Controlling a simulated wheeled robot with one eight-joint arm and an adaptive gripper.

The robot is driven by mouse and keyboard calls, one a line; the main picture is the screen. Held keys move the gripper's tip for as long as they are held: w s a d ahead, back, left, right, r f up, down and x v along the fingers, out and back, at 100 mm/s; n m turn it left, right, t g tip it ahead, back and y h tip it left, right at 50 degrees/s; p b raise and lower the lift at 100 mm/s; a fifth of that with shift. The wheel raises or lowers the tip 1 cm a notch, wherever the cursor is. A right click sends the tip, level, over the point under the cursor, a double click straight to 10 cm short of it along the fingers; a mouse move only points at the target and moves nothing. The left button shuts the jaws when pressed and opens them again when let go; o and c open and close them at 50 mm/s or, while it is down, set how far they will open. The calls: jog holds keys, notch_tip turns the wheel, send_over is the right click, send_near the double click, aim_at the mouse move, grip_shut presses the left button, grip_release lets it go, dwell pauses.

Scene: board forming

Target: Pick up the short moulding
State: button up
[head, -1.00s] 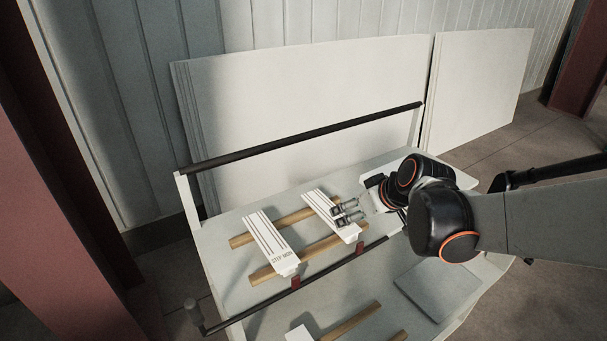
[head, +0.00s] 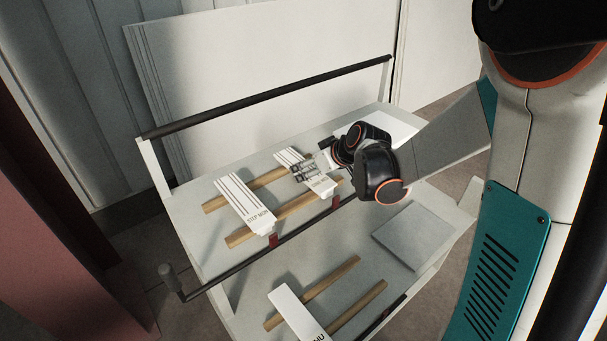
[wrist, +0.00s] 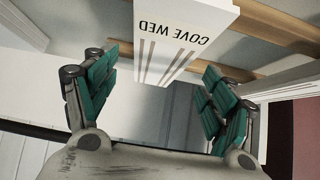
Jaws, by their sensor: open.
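A white moulding (head: 287,156) marked "COVE WED" lies on two wooden strips on the upper shelf, right of a longer-looking white moulding (head: 243,201) marked "STEP MON". My gripper (head: 302,174) is at the middle of the "COVE WED" moulding and partly covers it. In the wrist view, the end of this moulding (wrist: 180,30) shows at the top centre, with its label upside down. My gripper's green-padded fingers (wrist: 160,90) are spread wide on either side, with a gap to the moulding on each side. My gripper is open and empty.
A dark rail (head: 270,95) runs along the cart's back, and another (head: 235,275) along its front. A lower shelf holds a third white moulding (head: 292,308) on wooden strips. White boards (head: 270,50) lean against the wall behind. The upper shelf's left end is clear.

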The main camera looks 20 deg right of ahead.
jog(key=shift+b+x, duration=1.3)
jog(key=shift+x, duration=1.35)
jog(key=shift+w+r, duration=0.1)
jog(key=shift+r, duration=0.05)
jog(key=c, duration=1.5)
